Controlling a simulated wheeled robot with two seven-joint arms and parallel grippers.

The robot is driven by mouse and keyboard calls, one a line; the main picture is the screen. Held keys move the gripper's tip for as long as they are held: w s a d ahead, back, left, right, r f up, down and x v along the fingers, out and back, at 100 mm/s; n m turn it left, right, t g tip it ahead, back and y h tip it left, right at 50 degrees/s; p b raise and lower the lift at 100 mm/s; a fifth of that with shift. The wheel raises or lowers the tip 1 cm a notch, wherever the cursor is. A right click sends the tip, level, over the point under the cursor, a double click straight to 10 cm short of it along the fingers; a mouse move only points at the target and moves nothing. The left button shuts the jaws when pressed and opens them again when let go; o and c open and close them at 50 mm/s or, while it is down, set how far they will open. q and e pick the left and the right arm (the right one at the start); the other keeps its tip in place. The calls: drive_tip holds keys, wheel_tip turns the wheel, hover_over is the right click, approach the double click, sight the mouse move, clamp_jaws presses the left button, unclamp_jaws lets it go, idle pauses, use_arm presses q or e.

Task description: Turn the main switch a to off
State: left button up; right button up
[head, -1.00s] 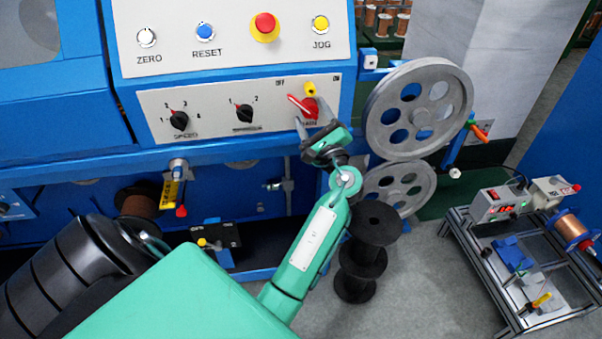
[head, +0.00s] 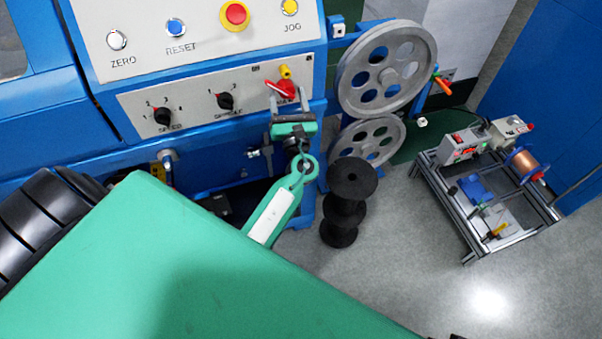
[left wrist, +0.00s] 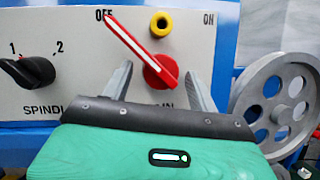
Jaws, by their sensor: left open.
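The main switch (head: 281,90) is a red rotary knob with a long pointer on the grey panel. In the left wrist view the switch (left wrist: 158,70) has its white-striped pointer aimed up and left at the OFF mark. The gripper's dark body hides the label's left part. My right gripper is not in view.
The speed knob (head: 163,116) and spindle knob (head: 225,101) are left of the switch. A large grey pulley wheel (head: 387,67) stands close on the right. Black spools (head: 343,215) stand on the floor below. A cart (head: 480,200) stands farther right.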

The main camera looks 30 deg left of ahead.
use_arm(q)
drive_tip(key=b+v, duration=0.4)
drive_tip(key=v, duration=1)
wheel_tip(320, 180, down, 21)
drive_tip(key=n+g+h+p, duration=0.2)
drive_tip(key=g+h, duration=0.1)
drive_tip(key=h, duration=0.4)
drive_tip(key=shift+d+f+n, duration=0.2)
drive_tip(key=shift+d+n, duration=0.2)
drive_tip(key=shift+d, duration=0.1)
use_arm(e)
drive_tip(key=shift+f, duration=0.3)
